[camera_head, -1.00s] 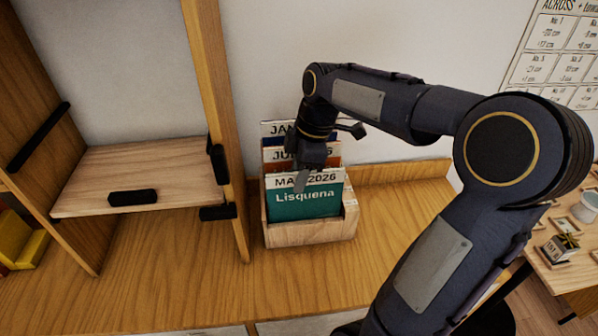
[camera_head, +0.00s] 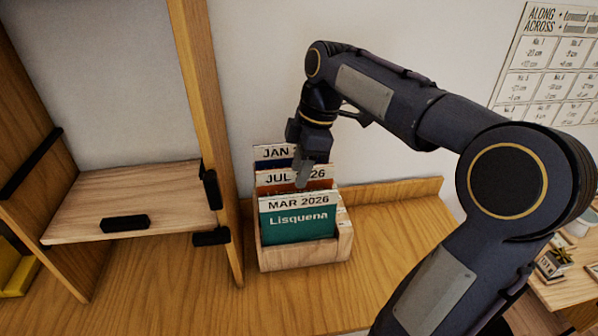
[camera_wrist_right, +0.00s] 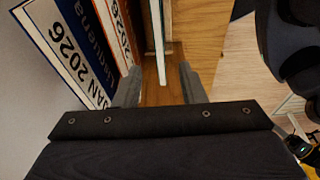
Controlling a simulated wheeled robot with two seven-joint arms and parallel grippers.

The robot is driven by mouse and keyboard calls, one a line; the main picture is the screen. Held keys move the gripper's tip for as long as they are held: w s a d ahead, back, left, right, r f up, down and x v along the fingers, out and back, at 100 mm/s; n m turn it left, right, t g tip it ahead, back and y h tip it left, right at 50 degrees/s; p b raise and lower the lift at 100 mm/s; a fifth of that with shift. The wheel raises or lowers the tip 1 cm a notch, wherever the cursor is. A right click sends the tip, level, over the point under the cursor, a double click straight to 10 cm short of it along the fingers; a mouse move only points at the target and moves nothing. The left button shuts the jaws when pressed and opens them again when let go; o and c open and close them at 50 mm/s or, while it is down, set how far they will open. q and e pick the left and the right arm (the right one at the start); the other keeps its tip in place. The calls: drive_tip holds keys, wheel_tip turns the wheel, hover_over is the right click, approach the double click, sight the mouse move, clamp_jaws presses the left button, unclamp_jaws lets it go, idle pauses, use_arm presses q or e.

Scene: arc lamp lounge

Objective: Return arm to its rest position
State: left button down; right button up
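My right gripper (camera_head: 304,178) hangs above the wooden holder, its fingers pointing down just behind the top edge of the teal MAR 2026 card (camera_head: 300,227). In the right wrist view my right gripper (camera_wrist_right: 160,88) shows two fingers apart with no object clamped between them. The teal card stands upright at the front of the holder (camera_head: 300,258). The orange-brown JUL 2026 card (camera_head: 270,179) and the blue JAN card (camera_head: 268,153) stand behind it, partly hidden by the gripper. The JAN 2026 card (camera_wrist_right: 60,45) also shows in the wrist view. My left gripper is not in view.
A wooden shelf unit (camera_head: 205,120) with an upright post stands left of the holder. The wooden counter (camera_head: 400,225) is clear to the right of the holder. A table with small items (camera_head: 560,265) is at the far right. A printed chart (camera_head: 550,65) hangs on the wall.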

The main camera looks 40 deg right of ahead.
idle(0.4)
drive_tip(key=s+a+f+m+t, duration=0.2)
drive_tip(key=s+a+f+m, duration=0.3)
drive_tip(key=s+a+m, duration=0.1)
drive_tip(key=s+a+f+m+t+y, duration=0.1)
drive_tip(key=s+a+f+m+t, duration=0.1)
drive_tip(key=s+a+f+m, duration=0.3)
drive_tip(key=s+a+m, duration=0.1)
drive_tip(key=s+m, duration=0.1)
drive_tip(key=s, duration=0.2)
drive_tip(key=shift+s+a+f+m, duration=0.15)
drive_tip(key=shift+a+f+m, duration=0.15)
drive_tip(key=shift+m, duration=0.1)
